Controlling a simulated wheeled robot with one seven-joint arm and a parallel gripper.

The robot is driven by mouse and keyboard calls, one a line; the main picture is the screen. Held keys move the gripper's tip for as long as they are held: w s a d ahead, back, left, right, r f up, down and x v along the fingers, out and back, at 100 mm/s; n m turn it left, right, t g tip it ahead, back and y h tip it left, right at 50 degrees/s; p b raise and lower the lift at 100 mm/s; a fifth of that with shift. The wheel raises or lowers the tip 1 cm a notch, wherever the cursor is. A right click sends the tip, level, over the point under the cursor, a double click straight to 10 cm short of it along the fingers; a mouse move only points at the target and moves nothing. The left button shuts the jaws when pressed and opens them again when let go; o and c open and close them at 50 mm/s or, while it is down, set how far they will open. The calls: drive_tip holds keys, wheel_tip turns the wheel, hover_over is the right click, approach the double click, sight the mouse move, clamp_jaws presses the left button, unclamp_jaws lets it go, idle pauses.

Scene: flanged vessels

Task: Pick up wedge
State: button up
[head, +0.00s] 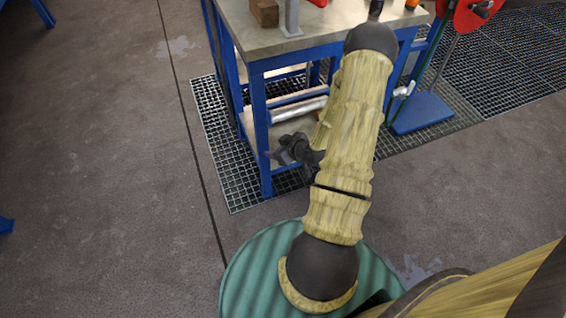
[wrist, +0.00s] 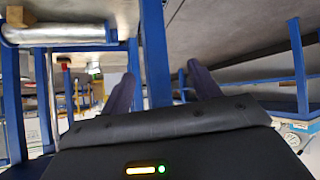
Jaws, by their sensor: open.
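A brown wooden block (head: 264,12) stands on the workbench top at the upper edge of the head view; I cannot tell whether it is the wedge. A small tan wooden piece (wrist: 16,16) shows at the upper left of the wrist view, against a silver pipe (wrist: 60,34); it may be the wedge, but its shape is unclear. My gripper (head: 274,155) is low beside the bench's front leg, below the bench top and apart from both wooden pieces.
The workbench (head: 312,32) has blue legs and a lower shelf, where the silver pipe also lies (head: 299,110). A blue leg (wrist: 154,55) stands close behind the fingers. A red wheel (head: 470,14) on a blue stand is to the right.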

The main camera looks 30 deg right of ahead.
drive_tip(key=s+d+f+m+t+h+b, duration=0.2)
drive_tip(key=d+f+t+b, duration=0.1)
drive_tip(key=f+b, duration=0.5)
drive_tip(key=s+d+f+m+t+h+b, duration=0.3)
drive_tip(key=f+b, duration=0.6)
drive_tip(key=f, duration=0.5)
drive_tip(key=shift+s+t+b, duration=0.15)
drive_tip(key=shift+t+b, duration=0.15)
drive_tip(key=shift+t, duration=0.5)
drive_tip(key=shift+d+f, duration=0.1)
drive_tip(key=shift+d, duration=0.05)
